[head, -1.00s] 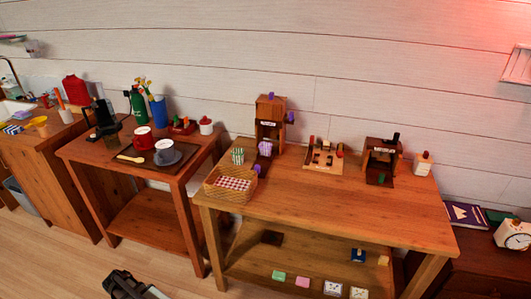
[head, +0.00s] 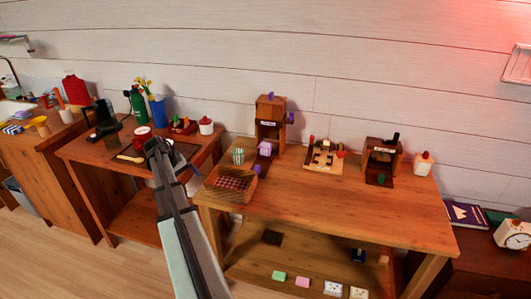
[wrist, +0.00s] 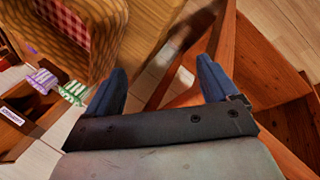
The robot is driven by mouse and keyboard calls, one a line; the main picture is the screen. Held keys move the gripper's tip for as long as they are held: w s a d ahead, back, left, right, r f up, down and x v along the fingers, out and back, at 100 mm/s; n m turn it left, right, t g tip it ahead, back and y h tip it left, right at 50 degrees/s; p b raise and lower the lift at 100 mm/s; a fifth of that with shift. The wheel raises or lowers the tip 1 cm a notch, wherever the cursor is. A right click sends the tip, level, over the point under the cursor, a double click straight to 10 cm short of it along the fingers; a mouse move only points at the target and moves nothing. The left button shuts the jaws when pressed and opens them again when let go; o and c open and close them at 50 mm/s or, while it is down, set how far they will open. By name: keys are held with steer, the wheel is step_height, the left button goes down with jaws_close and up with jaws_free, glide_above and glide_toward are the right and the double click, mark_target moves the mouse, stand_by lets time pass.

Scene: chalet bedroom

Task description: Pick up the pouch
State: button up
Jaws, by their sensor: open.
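No thing is clearly marked as the pouch. Two small striped pieces could be it: a green-and-white one (head: 238,156) behind the basket, and a purple-and-white one (head: 265,149) by the wooden stand. In the wrist view the green striped piece (wrist: 73,92) and the purple striped piece (wrist: 42,80) show at left, outside my fingers. My gripper (head: 156,147) is over the right part of the small left table, left of the basket. In the wrist view my gripper (wrist: 160,80) is open, with nothing between its fingers.
A wicker basket (head: 224,198) with red checked lining stands at the right table's left end, close to my gripper (wrist: 150,30). A wooden stand (head: 270,108) rises behind. The right table's front middle (head: 340,205) is clear. My arm hides the white cup.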

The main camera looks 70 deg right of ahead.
steer(key=s+d+r+m+t, duration=0.1)
steer(key=s+d+r+m, duration=0.1)
steer(key=s+d+r, duration=0.3)
steer(key=s+d+r+m, duration=0.1)
steer(key=s+d+r, duration=0.3)
steer(key=d, duration=0.4)
steer(key=m+t+h, duration=0.2)
steer(key=m, duration=0.3)
glide_toward(266, 145)
steer(key=x, duration=0.5)
steer(key=a+x, duration=0.1)
steer(key=x, duration=0.2)
steer(key=shift+s+d+f, duration=0.15)
steer(key=shift+f, duration=0.35)
steer(key=c, duration=1.1)
steer(key=shift+r, duration=0.1)
